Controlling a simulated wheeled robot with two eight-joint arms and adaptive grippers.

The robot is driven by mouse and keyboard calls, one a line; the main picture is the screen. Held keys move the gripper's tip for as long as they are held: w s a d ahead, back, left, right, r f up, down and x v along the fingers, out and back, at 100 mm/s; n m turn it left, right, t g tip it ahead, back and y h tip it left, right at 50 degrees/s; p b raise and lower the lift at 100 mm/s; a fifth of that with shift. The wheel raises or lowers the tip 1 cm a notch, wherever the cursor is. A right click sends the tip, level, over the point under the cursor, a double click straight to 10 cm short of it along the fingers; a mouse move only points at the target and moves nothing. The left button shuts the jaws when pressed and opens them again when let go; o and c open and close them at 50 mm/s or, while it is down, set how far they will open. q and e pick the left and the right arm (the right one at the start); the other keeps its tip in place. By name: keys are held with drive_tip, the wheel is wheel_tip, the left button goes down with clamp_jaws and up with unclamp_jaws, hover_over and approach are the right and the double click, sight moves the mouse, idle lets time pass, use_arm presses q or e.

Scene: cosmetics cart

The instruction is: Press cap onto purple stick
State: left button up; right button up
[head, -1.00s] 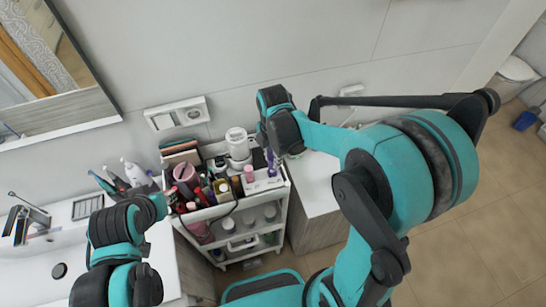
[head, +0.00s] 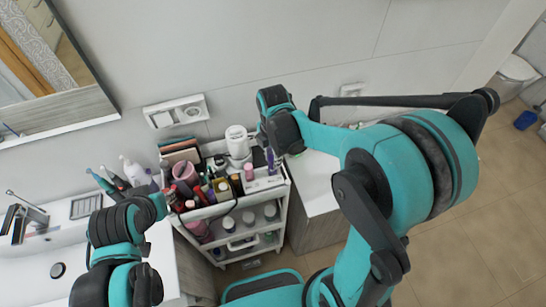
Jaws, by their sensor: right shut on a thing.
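A purple stick (head: 271,160) stands upright at the right end of the cosmetics cart, just below my right wrist. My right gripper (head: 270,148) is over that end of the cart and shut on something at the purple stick. My wrist hides most of the fingers, so I cannot make out the cap or whether it touches the stick. My left arm comes in at the lower left and ends by the cart's left edge. Its fingers cannot be made out.
The white cart (head: 284,208) is crowded with bottles and tubes, including a pink-capped one (head: 249,171) close to the purple stick. A white bottle (head: 237,142) stands at the back. The sink is on the left, a white cabinet on the right, and the wall behind.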

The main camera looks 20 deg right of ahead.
drive_tip(key=shift+f+b, duration=0.55)
drive_tip(key=shift+f, duration=0.05)
idle(0.4)
drive_tip(key=o, duration=0.8)
drive_tip(key=shift+o, duration=0.4)
drive_tip(key=o, duration=0.4)
drive_tip(key=shift+r+p, duration=2.95)
drive_tip(key=shift+r, duration=1.1)
drive_tip(key=shift+c, duration=0.3)
